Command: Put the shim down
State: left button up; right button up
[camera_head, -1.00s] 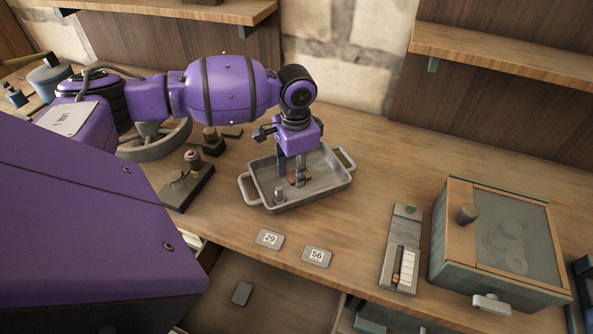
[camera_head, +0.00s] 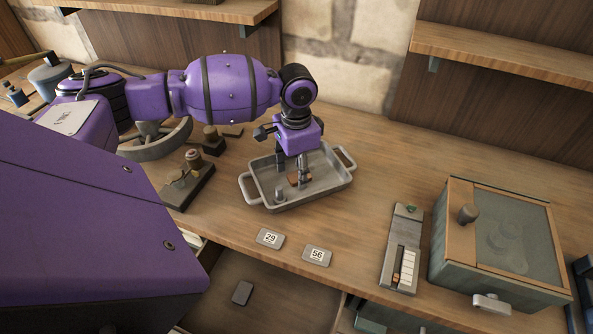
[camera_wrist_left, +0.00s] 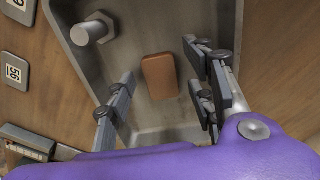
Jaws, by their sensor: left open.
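The shim is a small flat copper-brown plate (camera_head: 293,180). It lies on the floor of a grey metal tray (camera_head: 326,187) on the bench. In the left wrist view the shim (camera_wrist_left: 160,76) lies flat, with bare tray floor around it. My left gripper (camera_head: 292,176) points down into the tray over the shim. Its fingers (camera_wrist_left: 158,84) are spread apart on either side of the shim in the left wrist view, with visible gaps. The fingers hide part of the shim in the head view. My right gripper is not in view.
A bolt (camera_wrist_left: 92,30) stands in the tray near the shim. Tags marked 29 (camera_head: 270,239) and 56 (camera_head: 317,256) lie in front of the tray. A slim gauge case (camera_head: 391,265) and a glass-topped box (camera_head: 440,255) stand right.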

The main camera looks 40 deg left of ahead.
aim_at(296, 177)
pick_arm(q)
notch_tip(296, 177, up, 12)
jog(key=shift+f+p, duration=0.15)
jog(key=shift+p, duration=0.2)
jog(key=shift+s+f, duration=0.1)
jog(key=shift+f, duration=0.05)
dwell(0.4)
